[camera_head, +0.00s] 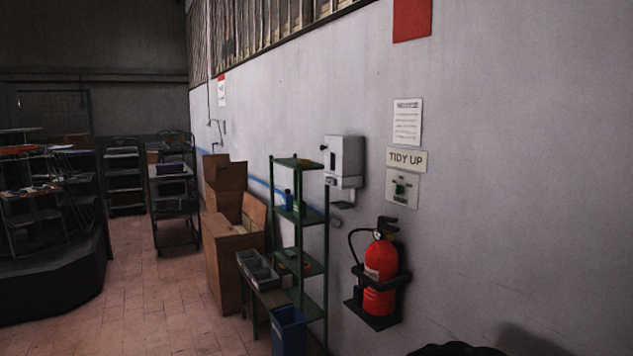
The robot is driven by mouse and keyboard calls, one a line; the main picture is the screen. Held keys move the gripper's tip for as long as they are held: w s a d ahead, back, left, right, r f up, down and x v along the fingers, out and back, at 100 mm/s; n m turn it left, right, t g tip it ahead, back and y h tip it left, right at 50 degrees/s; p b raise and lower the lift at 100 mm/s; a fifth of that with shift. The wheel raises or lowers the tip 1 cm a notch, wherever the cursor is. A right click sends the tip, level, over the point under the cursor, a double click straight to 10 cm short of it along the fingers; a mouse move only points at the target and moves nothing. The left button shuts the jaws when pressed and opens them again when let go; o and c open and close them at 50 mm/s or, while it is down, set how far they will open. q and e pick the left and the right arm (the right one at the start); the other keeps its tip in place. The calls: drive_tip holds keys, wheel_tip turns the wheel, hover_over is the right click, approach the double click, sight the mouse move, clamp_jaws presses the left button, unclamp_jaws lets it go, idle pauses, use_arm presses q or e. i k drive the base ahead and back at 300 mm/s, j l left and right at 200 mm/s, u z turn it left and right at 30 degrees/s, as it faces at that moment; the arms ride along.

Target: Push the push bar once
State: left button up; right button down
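A pale box-shaped dispenser (346,157) is mounted on the grey wall, right of the green shelf. A pale bar (343,182) runs along its lower front and looks like the push bar. It is small in this view, and I cannot tell whether it is pressed in. A small dark ledge (342,204) sits just below. No gripper of mine can be made out, and nothing is seen touching the dispenser.
A red fire extinguisher (380,274) hangs in a black bracket right of the dispenser. A green shelf (299,163), cardboard boxes (232,262) and a blue bin (289,333) stand along the wall. A dark rounded shape shows at the bottom edge. Tiled floor (150,325) is clear at left.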

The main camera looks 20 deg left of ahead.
sight(330, 180)
drive_tip(key=i+j, duration=0.3)
drive_tip(key=j, duration=0.2)
drive_tip(key=i+j+u, duration=0.1)
drive_tip(key=i+j, duration=0.15)
drive_tip(key=j, duration=0.2)
drive_tip(key=i+j, duration=0.35)
drive_tip(key=j, duration=0.15)
drive_tip(key=i+j+u, duration=0.1)
drive_tip(key=i+j, duration=0.2)
drive_tip(key=j, duration=0.15)
